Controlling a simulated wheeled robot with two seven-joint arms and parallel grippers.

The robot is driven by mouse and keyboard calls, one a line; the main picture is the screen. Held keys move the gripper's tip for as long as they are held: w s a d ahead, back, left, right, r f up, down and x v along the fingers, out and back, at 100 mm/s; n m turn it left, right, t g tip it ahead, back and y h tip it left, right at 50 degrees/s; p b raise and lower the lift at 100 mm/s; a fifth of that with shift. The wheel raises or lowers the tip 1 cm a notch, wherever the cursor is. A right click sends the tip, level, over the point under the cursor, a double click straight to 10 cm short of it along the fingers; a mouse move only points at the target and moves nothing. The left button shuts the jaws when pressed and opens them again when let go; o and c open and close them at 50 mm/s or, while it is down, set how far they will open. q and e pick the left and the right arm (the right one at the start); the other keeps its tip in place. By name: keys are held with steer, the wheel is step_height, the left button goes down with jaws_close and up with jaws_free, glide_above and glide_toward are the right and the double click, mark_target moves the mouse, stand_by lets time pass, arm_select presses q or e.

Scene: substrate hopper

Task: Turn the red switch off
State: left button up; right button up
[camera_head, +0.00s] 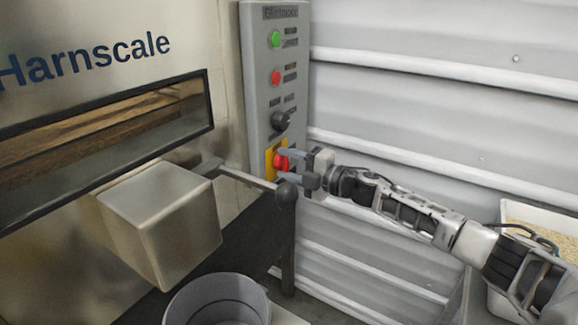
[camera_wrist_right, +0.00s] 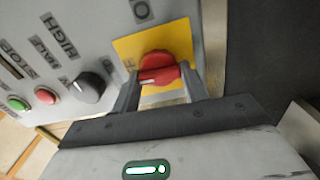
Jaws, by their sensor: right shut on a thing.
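The red switch (camera_head: 281,161) is a rotary knob on a yellow plate (camera_head: 270,158), low on the grey control panel (camera_head: 262,100). In the right wrist view the red switch (camera_wrist_right: 160,69) sits on the yellow plate (camera_wrist_right: 183,35), with a pale line across its handle. My right gripper (camera_head: 286,163) reaches in from the right. In the right wrist view its two fingers (camera_wrist_right: 160,88) are on either side of the red switch, shut on it. Lettering on the yellow plate is partly hidden. My left gripper is not in view.
Above the switch are a black knob (camera_head: 280,121), a red button (camera_head: 275,77) and a green button (camera_head: 275,39). A metal lever with a dark ball end (camera_head: 286,194) stands just below the gripper. A grey bucket (camera_head: 215,300) is at the bottom.

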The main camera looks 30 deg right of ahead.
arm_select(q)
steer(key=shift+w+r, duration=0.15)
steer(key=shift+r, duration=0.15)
arm_select(e)
steer(key=shift+n, duration=0.4)
steer(key=o, duration=1)
arm_select(q)
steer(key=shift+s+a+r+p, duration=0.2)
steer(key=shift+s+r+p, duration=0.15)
steer(key=shift+p, duration=0.35)
arm_select(e)
steer(key=v, duration=1.6)
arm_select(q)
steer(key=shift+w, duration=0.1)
arm_select(e)
steer(key=shift+w, duration=0.1)
